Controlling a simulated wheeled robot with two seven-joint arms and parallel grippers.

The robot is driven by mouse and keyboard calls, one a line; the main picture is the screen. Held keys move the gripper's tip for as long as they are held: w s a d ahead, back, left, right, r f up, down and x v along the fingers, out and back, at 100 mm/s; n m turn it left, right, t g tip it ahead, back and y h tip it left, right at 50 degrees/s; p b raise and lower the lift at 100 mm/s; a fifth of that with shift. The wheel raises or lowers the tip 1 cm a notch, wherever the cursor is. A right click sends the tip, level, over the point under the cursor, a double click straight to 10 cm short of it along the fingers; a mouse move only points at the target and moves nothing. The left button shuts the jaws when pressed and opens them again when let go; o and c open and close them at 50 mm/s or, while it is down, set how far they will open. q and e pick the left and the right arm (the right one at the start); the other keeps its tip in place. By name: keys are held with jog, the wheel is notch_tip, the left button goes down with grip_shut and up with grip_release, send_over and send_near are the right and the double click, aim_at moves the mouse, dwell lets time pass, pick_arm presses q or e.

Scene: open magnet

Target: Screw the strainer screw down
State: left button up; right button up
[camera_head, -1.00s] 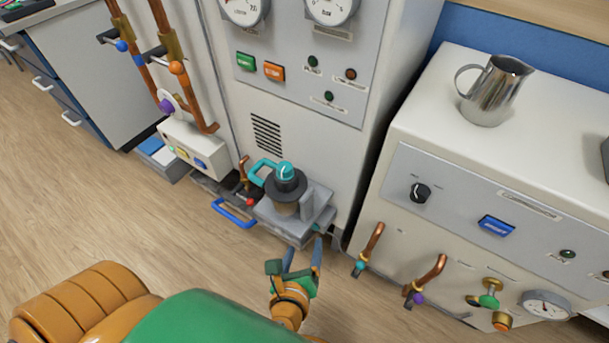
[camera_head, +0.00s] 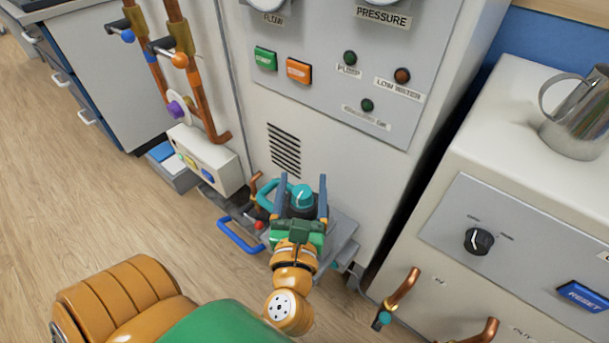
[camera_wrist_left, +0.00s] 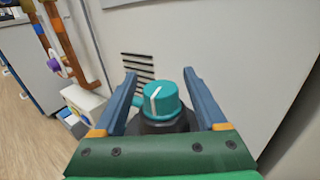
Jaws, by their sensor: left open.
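The strainer screw is a teal knob with a white line (camera_head: 301,195) on top of a dark cap, on the strainer at the foot of the grey cabinet. My left gripper (camera_head: 298,192) is open, with one blue finger on each side of the knob. In the left wrist view the knob (camera_wrist_left: 161,101) sits between the fingertips, with a visible gap on both sides. The strainer body (camera_head: 341,238) is mostly hidden behind my gripper. A teal handle (camera_head: 267,190) is just left of the knob. My right gripper is not in view.
A blue handle (camera_head: 240,236) lies low on the left. Copper pipes (camera_head: 197,82) and a white box (camera_head: 203,158) stand left of the strainer. The cabinet wall is close behind. A white machine (camera_head: 470,185) stands to the right, with open floor at the left.

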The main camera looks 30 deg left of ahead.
pick_arm(q)
jog(key=shift+x, duration=0.85)
grip_shut()
